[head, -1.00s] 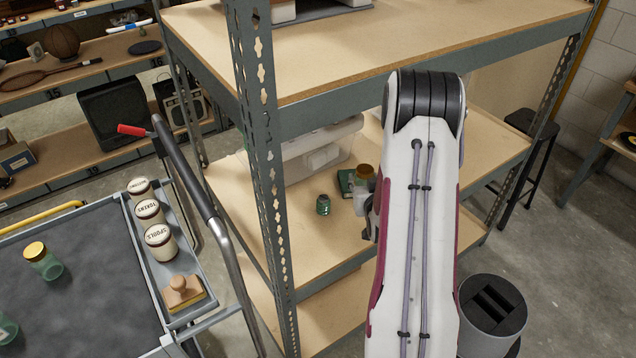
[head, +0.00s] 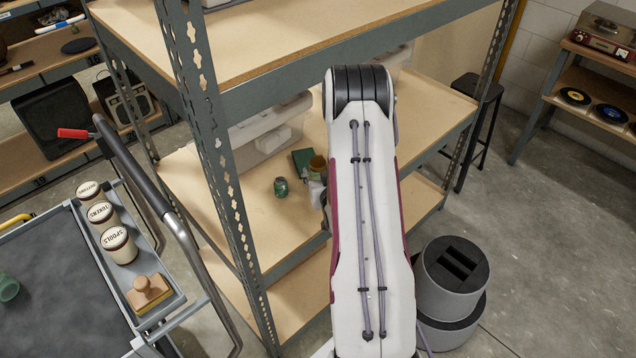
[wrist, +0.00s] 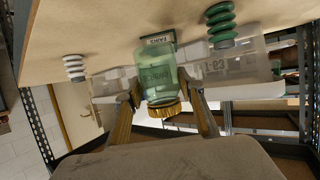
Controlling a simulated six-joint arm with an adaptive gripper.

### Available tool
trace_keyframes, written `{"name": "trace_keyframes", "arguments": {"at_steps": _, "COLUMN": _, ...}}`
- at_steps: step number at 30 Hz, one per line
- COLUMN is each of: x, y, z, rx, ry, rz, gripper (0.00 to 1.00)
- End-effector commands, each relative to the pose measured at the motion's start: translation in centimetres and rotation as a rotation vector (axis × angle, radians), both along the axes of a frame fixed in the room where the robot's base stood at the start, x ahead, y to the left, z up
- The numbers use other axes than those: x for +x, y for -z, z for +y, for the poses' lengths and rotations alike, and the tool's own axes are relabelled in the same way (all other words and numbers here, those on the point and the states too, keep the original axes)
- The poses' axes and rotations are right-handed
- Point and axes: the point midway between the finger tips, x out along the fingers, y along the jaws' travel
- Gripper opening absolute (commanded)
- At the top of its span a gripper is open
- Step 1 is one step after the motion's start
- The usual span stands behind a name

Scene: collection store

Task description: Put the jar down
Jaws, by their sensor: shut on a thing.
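The jar (wrist: 155,78) is pale green glass with a ribbed gold lid and faint lettering. In the wrist view, which is upside down, its lid points to the bottom of the picture, so it is upright. My gripper (wrist: 163,101) is shut on it, one finger on each side near the lid. The jar is over or on the shelf board (wrist: 100,25); I cannot tell whether its base touches. In the head view my arm hides most of the gripper, and a brownish-gold shape beside it is unclear.
A green ribbed piece (wrist: 222,25) and a white ribbed piece (wrist: 74,68) stand on either side. A dark green box (wrist: 158,38) and clear bins (wrist: 240,68) stand behind. The shelf's steel post (head: 210,140) is left of my arm. Bare board (head: 250,220) shows at the front.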

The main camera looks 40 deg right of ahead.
Motion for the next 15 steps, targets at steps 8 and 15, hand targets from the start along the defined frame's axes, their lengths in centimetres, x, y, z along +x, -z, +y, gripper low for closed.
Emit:
{"name": "trace_keyframes", "arguments": {"at_steps": 8, "x": 0.0, "y": 0.0, "z": 0.0, "rx": 0.0, "ry": 0.0, "rz": -0.001, "gripper": 0.13}}
{"name": "trace_keyframes", "arguments": {"at_steps": 15, "x": 0.0, "y": 1.0, "z": 0.0, "rx": 0.001, "ry": 0.0, "rz": 0.002, "gripper": 0.13}}
